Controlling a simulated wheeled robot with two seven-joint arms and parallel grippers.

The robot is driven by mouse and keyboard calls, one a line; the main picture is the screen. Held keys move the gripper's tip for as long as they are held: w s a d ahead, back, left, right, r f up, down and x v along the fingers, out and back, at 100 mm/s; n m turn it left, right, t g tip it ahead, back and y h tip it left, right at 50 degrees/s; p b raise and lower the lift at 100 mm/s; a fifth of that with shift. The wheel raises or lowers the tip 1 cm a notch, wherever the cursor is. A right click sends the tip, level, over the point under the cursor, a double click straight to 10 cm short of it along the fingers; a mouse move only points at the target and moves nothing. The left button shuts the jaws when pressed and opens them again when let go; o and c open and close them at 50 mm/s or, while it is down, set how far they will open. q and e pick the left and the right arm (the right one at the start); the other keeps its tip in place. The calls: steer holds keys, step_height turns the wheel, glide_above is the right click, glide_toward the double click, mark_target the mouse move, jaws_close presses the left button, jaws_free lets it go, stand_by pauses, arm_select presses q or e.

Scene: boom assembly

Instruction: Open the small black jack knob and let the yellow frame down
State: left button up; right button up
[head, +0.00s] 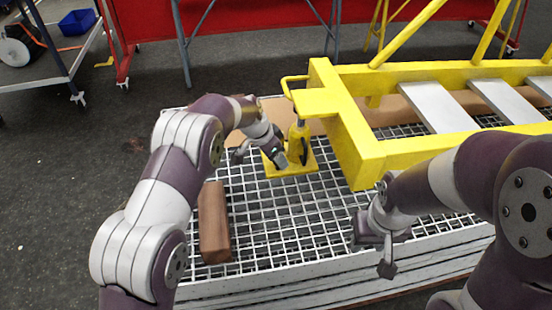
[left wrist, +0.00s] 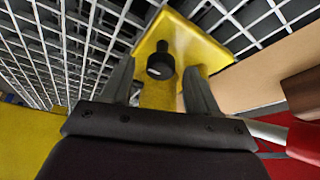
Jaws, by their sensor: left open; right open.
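The yellow frame (head: 355,125) rests at the right, with its end plate over the yellow jack (head: 299,140), which stands on the grating. In the left wrist view the small black knob (left wrist: 160,66) sits on the yellow jack base (left wrist: 180,38). My left gripper (head: 262,154) is beside the jack; in the wrist view its two fingers (left wrist: 160,85) are apart, with the knob between and just beyond their tips. I cannot tell whether they touch it. My right gripper (head: 372,250) is open and empty above the grating, in front of the frame.
A brown wooden block (head: 213,222) lies on the metal grating (head: 290,235), left of the middle. Grey steps (head: 438,106) lie across the yellow frame. A cart with a blue bin (head: 77,22) stands at the back left. The front middle of the grating is clear.

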arm_select(q)
steer(key=shift+w+d+f, duration=0.15)
steer(key=shift+f, duration=0.45)
steer(key=c, duration=1)
